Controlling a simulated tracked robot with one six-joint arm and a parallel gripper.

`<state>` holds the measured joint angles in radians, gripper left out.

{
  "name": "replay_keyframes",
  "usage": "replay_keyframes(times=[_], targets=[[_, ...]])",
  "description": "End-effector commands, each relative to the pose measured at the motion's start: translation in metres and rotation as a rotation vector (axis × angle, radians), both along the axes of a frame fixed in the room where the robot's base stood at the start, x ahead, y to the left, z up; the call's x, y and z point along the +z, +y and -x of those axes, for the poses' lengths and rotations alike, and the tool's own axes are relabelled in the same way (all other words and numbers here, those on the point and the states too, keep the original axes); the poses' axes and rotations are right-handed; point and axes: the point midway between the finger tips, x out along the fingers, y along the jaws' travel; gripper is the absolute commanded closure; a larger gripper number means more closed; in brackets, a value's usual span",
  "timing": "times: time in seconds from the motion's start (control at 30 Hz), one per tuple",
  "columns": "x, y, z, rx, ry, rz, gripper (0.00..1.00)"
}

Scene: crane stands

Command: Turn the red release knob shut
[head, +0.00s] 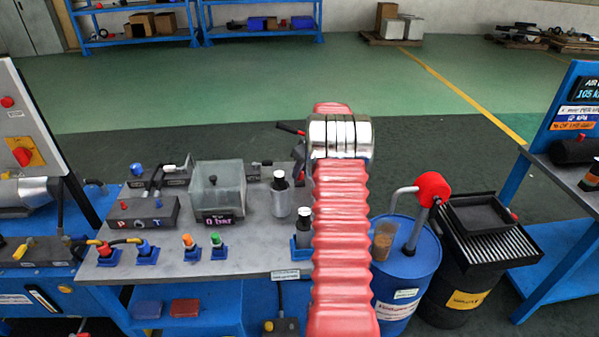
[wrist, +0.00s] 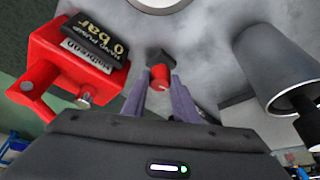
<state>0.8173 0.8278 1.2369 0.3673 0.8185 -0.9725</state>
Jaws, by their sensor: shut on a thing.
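The red release knob (wrist: 159,74) shows small in the middle of the wrist view, with a dark part just behind it. My gripper (wrist: 159,88) is shut on it, one greyish-purple finger at each side. The red hand pump body (wrist: 75,62) with a black "0 bar" display (wrist: 97,38) is at the left of the wrist view. In the head view my red ribbed arm covers this spot, so the knob and fingers are hidden there. I cannot tell how far the knob is turned.
A dark grey cylinder (wrist: 268,62) stands close at the right in the wrist view. The grey bench top (head: 240,262) carries a clear-sided box (head: 217,187), a silver cylinder (head: 281,200) and several small knobs. A blue drum (head: 408,275) stands to the right of my arm.

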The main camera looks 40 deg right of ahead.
Motion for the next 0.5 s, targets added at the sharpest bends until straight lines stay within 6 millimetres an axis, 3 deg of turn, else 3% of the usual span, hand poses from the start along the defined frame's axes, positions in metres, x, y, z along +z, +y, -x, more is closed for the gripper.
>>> replay_keyframes(times=[0.5], targets=[[0.0019, -0.005, -0.0037, 0.457, -0.007, 0.005, 0.96]])
